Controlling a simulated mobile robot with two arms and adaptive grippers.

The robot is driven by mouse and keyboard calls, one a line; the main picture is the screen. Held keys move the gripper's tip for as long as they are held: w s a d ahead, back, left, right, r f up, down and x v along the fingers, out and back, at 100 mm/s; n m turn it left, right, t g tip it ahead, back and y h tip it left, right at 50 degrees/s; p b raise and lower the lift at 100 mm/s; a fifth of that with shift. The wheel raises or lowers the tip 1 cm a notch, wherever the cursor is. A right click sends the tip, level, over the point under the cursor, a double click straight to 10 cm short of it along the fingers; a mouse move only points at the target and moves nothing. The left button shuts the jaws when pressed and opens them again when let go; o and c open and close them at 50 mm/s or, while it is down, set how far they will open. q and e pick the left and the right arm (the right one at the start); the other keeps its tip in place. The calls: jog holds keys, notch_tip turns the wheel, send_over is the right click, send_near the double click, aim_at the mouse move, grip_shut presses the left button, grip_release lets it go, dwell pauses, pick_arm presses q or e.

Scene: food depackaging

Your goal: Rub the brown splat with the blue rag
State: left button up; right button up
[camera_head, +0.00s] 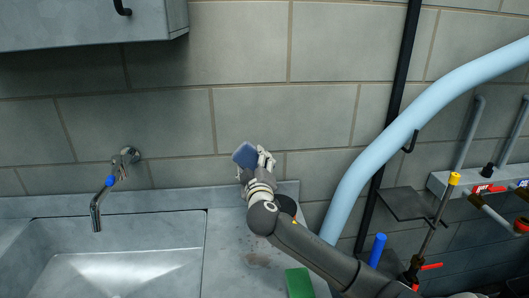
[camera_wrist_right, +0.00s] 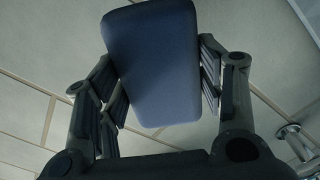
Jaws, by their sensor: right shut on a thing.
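My right gripper (camera_head: 254,163) is shut on the blue rag (camera_head: 245,154), which looks like a flat rounded block. The rag is held up in front of the tiled wall, above the counter's back edge. In the right wrist view the rag (camera_wrist_right: 152,60) sits between the two fingers of the right gripper (camera_wrist_right: 155,85). A brown splat (camera_head: 257,259) lies on the grey counter, below and in front of the gripper, apart from the rag. My left gripper is not in view.
A green block (camera_head: 299,283) lies on the counter near the front, right of the splat. A metal sink (camera_head: 125,270) with a tap (camera_head: 104,195) is at the left. A light blue pipe (camera_head: 375,160) and valves (camera_head: 487,188) stand at the right.

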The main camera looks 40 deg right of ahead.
jog(key=w+a+f+p, duration=0.1)
jog(key=a+f, duration=0.2)
jog(key=f, duration=0.1)
jog(key=shift+b+x, duration=0.5)
jog(key=shift+x, duration=2.55)
jog(key=shift+a, duration=0.2)
jog(key=shift+b+x, duration=0.55)
jog(key=shift+x, duration=0.6)
jog(key=shift+s, duration=0.1)
jog(key=shift+r+b, duration=0.15)
jog(key=shift+b, duration=0.45)
